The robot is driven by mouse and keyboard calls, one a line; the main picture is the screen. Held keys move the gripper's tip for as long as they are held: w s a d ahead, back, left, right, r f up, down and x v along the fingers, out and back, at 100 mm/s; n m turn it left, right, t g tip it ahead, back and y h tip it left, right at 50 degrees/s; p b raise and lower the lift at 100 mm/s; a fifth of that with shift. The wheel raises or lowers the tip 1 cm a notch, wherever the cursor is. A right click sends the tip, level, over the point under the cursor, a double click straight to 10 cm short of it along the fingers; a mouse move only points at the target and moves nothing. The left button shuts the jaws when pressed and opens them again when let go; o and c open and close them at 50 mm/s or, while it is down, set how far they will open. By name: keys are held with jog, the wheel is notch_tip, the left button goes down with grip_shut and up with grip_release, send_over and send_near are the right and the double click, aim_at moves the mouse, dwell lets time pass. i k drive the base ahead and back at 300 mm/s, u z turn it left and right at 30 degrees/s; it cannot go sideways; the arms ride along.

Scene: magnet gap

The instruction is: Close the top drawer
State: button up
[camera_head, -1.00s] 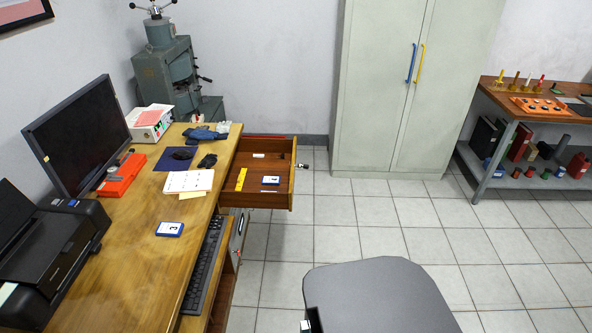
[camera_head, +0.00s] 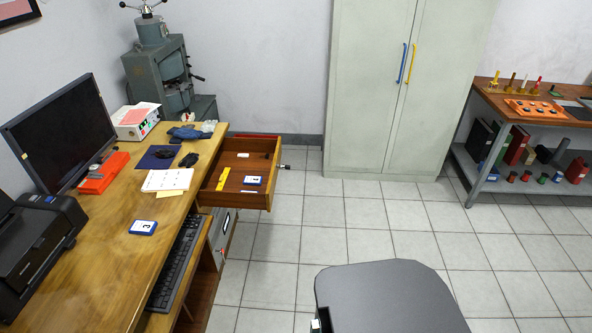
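The wooden top drawer (camera_head: 232,195) of the desk (camera_head: 108,250) is pulled out toward the right, past the desk's edge. Its front panel (camera_head: 272,178) faces right, and a small dark knob (camera_head: 285,167) sticks out from it. Inside lie a yellow strip (camera_head: 221,179), a blue-and-white box (camera_head: 252,181) and a small white item (camera_head: 243,155). My gripper cannot be made out in the view. A small black and white piece at the bottom edge is too cut off to identify.
A grey chair (camera_head: 385,295) stands at the bottom, right of the desk. Tiled floor (camera_head: 330,225) is clear between the drawer, the cabinet (camera_head: 370,90) and the shelf table (camera_head: 535,115). A keyboard (camera_head: 178,262) lies on a lower tray below the desk's edge.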

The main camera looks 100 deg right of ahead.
aim_at(231, 196)
jog(key=z, duration=0.05)
jog(key=k, duration=1.5)
jog(key=z, duration=2.15)
jog(key=i, duration=0.4)
jog(key=z, duration=0.25)
